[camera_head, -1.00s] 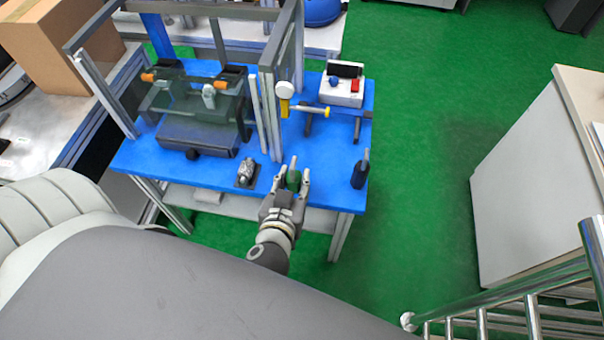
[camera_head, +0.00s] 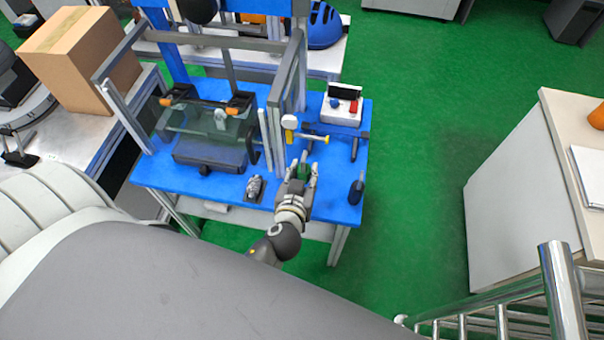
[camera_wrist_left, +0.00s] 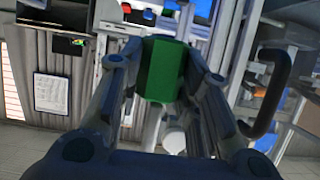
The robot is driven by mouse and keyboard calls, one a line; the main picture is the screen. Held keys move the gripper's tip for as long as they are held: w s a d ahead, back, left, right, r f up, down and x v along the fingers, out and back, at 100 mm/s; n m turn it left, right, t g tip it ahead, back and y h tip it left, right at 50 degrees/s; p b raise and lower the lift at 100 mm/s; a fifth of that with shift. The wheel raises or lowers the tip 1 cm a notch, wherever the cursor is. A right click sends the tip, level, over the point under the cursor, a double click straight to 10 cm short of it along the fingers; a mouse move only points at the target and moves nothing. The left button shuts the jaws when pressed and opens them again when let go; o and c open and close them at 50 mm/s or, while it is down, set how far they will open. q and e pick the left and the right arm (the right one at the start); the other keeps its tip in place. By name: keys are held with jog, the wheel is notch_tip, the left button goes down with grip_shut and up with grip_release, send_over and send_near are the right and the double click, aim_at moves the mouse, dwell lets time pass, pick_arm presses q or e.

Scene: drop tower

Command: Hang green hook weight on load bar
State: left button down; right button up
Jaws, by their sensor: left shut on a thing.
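My left gripper (camera_head: 303,172) is shut on the green hook weight (camera_head: 304,173), over the front right part of the blue table. The green weight (camera_wrist_left: 164,72) sits between the fingers in the left wrist view; I cannot make out its hook. I cannot tell whether this is the load bar. A clear-shielded fixture with orange clamps (camera_head: 166,102) stands at the left of the table. My right gripper is not in view.
Grey frame posts (camera_head: 276,135) rise left of the gripper. A small metal part (camera_head: 254,187) lies on the blue table (camera_head: 330,206) to the left, and a dark upright tool (camera_head: 356,190) stands to the right. A white switch box (camera_head: 342,108) sits behind.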

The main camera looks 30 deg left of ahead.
pick_arm(q)
jog(key=shift+w+a+r+p, duration=0.1)
jog(key=shift+w+a+p, duration=0.1)
jog(key=shift+w, duration=0.35)
jog(key=shift+w+a+r+p, duration=0.1)
jog(key=shift+w+p, duration=0.05)
jog(key=shift+w, duration=0.35)
jog(key=r+x, duration=0.1)
jog(key=x, duration=0.5)
jog(key=shift+w+a, duration=0.15)
jog(key=shift+w, duration=0.25)
jog(key=shift+f, duration=0.1)
